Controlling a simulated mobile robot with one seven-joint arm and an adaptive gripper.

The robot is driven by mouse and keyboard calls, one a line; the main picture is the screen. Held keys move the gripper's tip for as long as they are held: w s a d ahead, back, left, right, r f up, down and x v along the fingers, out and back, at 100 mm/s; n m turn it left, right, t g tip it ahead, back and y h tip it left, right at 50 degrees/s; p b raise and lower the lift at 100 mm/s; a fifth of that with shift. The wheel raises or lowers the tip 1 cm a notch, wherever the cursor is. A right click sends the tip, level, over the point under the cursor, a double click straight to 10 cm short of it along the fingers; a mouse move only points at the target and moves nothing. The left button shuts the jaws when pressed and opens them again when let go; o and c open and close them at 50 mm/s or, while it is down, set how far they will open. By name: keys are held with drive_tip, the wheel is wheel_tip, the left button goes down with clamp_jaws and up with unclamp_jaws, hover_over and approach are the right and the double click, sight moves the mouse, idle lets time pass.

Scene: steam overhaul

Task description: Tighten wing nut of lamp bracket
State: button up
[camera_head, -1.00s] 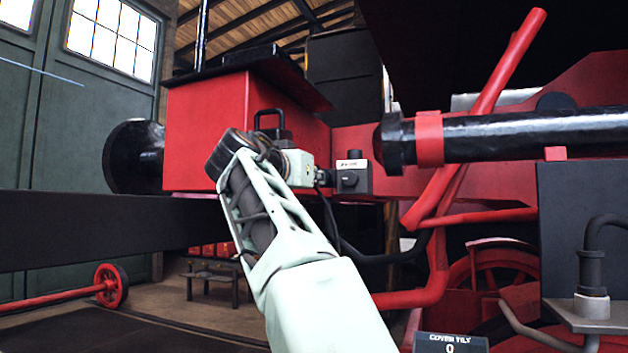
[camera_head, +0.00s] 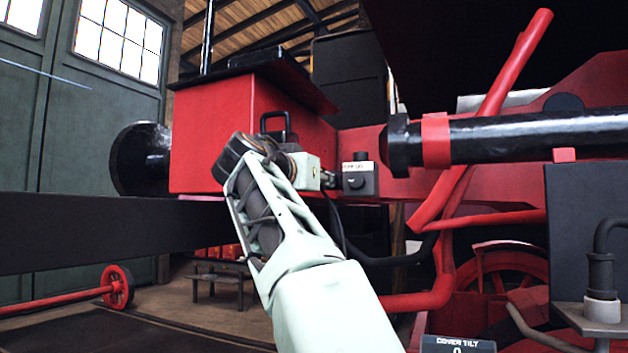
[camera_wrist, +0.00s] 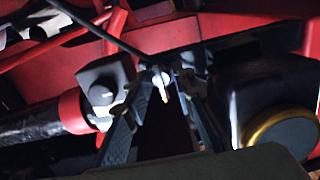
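A small shiny metal piece (camera_wrist: 161,82), which looks like the wing nut, shows in the wrist view between my fingertips. In the head view I cannot make it out. My gripper (camera_wrist: 160,90) has its two dark fingers apart, one on each side of this piece; contact is not clear. In the head view my gripper (camera_head: 328,179) points right, just left of a small grey box. A dark lamp-like body with a brass ring (camera_wrist: 285,132) is at the right of the wrist view. The bracket itself is hard to tell apart from the dark parts around it.
The grey box (camera_head: 358,181) has a pale label and a round knob; it also shows left of my fingers in the wrist view (camera_wrist: 101,92). A black cylinder (camera_head: 530,133) with a red collar lies to the right. A red box (camera_head: 210,135) stands behind my arm.

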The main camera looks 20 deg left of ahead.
drive_tip(key=s+a, duration=0.1)
drive_tip(key=s, duration=1.1)
drive_tip(key=shift+a, duration=0.35)
